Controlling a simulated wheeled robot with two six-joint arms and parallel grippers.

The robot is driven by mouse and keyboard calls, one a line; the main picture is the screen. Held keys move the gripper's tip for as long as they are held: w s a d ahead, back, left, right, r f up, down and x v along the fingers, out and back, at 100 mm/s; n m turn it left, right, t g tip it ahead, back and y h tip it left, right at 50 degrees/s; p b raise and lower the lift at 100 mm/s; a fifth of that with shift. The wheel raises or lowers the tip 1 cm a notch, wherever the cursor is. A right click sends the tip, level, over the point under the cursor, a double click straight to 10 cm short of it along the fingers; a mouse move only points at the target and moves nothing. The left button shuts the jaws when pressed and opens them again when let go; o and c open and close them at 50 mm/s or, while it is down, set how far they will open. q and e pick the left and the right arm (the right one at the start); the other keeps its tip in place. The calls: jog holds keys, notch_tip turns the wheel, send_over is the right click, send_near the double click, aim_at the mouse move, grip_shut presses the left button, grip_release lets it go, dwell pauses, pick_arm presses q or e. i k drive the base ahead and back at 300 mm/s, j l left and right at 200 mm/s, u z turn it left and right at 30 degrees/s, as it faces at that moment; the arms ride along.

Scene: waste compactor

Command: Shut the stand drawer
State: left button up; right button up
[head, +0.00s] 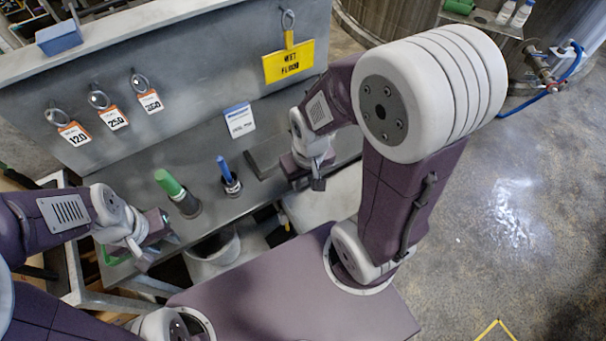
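The stand is a grey metal bench with a worktop (215,205) and an upright back panel. A pale, flat-topped part (335,203) juts out below the worktop's front edge, beside my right arm. It may be the stand drawer, but my arm and base hide much of it and I cannot tell how far out it is. My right gripper (305,180) points down over the right part of the worktop, near its front edge. My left gripper (160,232) is at the worktop's left front. Both look empty; their finger gaps are too unclear to judge.
A green-handled tool (169,184) and a blue-handled tool (226,170) stand upright in holders on the worktop. Tags hang on the back panel, with a yellow one (288,62) at right. A bucket (215,245) sits below the front edge. Floor at right is clear.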

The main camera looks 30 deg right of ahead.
aim_at(306, 210)
jog(key=k+l+z, duration=0.15)
jog(key=z, duration=0.3)
jog(key=k+l+z, duration=0.15)
jog(key=z, duration=0.3)
jog(key=l+z, duration=0.25)
jog(key=z, duration=0.2)
jog(key=k+z, duration=0.3)
jog(key=i+l, duration=0.05)
